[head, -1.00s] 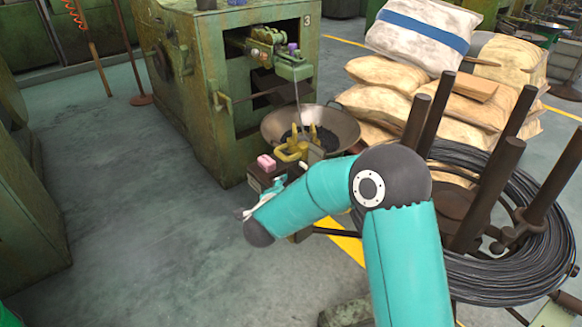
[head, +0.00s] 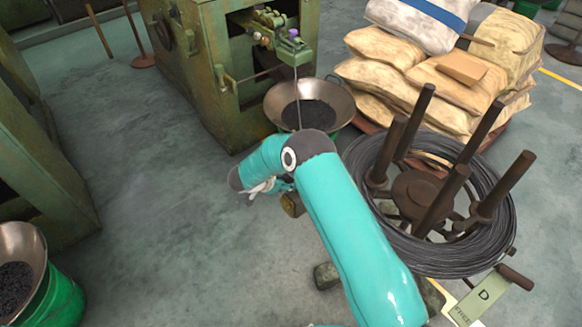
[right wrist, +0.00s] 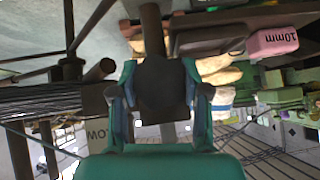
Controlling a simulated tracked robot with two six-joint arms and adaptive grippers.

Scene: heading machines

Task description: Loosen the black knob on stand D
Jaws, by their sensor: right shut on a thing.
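Stand D (head: 415,187) is the brown upright-post stand holding a coil of dark wire, at right in the head view. In the head view my right gripper (head: 284,186) is small and partly hidden by my own teal arm, left of the coil; the knob cannot be made out there. My left gripper is out of view.
A green machine (head: 215,75) and a pan of dark pieces (head: 310,103) stand behind my arm. Stacked sacks (head: 440,85) are at back right. A pink block marked 10mm (right wrist: 272,42) lies near the gripper in the wrist view.

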